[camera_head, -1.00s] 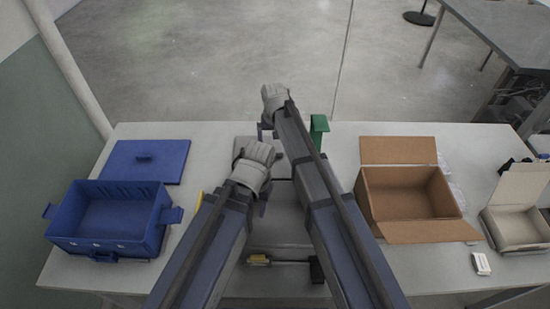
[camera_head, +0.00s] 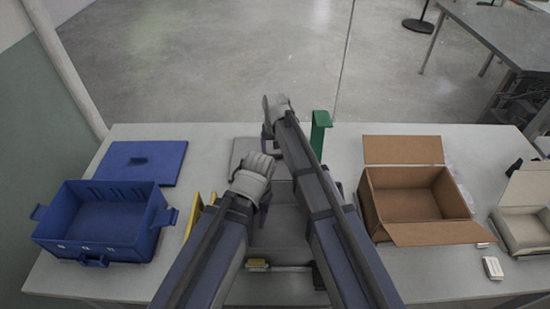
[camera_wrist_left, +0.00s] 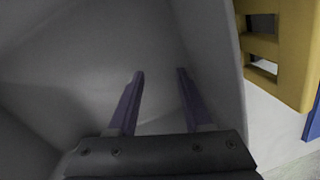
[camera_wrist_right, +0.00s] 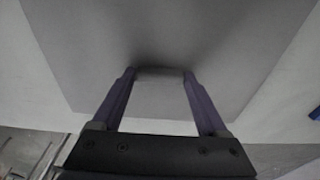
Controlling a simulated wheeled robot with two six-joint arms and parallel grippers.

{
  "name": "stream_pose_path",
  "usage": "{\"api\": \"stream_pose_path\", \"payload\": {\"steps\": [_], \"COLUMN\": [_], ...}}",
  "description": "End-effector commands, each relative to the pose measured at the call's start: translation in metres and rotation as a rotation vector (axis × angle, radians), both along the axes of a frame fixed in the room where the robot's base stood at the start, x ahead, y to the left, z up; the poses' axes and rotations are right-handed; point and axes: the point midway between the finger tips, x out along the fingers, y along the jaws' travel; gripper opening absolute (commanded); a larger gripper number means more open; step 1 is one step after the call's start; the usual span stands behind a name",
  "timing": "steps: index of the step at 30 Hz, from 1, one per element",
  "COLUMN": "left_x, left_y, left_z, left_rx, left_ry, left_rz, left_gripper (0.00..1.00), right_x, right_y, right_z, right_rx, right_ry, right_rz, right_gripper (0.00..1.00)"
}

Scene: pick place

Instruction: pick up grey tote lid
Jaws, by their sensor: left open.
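The grey tote lid (camera_head: 243,149) lies flat on the table behind the grey tote (camera_head: 285,225), partly covered by my arms. In the right wrist view the lid (camera_wrist_right: 70,50) fills most of the picture. My right gripper (camera_head: 268,143) is over the lid, its fingers (camera_wrist_right: 159,75) on either side of a pale raised part that looks like its handle; whether they press on it cannot be told. My left gripper (camera_wrist_left: 160,71) is open and empty over or inside the tote, whose grey walls surround it. Its fingers are mostly hidden in the head view.
The blue tote (camera_head: 65,220) and blue lid (camera_head: 143,162) are at left. A yellow part (camera_head: 193,215) stands beside the grey tote. A green upright piece (camera_head: 319,133) is behind my right arm.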

Motion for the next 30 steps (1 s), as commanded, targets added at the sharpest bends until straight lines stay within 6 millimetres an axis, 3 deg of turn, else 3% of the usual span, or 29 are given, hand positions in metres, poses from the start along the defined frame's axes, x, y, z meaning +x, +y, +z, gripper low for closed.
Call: {"api": "stream_pose_path", "payload": {"steps": [2, 18, 30], "left_x": [0.0, 0.0, 0.0], "left_y": [0.0, 0.0, 0.0001], "left_z": [0.0, -0.0001, 0.0059], "left_rx": [0.0, 0.0, 0.0], "left_ry": [0.0, 0.0, 0.0], "left_rz": [0.0, 0.0, 0.0], "left_gripper": [0.5, 0.5, 0.5], "right_x": [0.0, -0.0001, 0.0], "right_y": [0.0, 0.0, 0.0], "right_z": [0.0, -0.0001, 0.0059], "right_rx": [0.0, 0.0, 0.0], "right_ry": [0.0, 0.0, 0.0], "right_rz": [0.0, 0.0, 0.0], "right_gripper": [0.66, 0.06, 0.05]}}
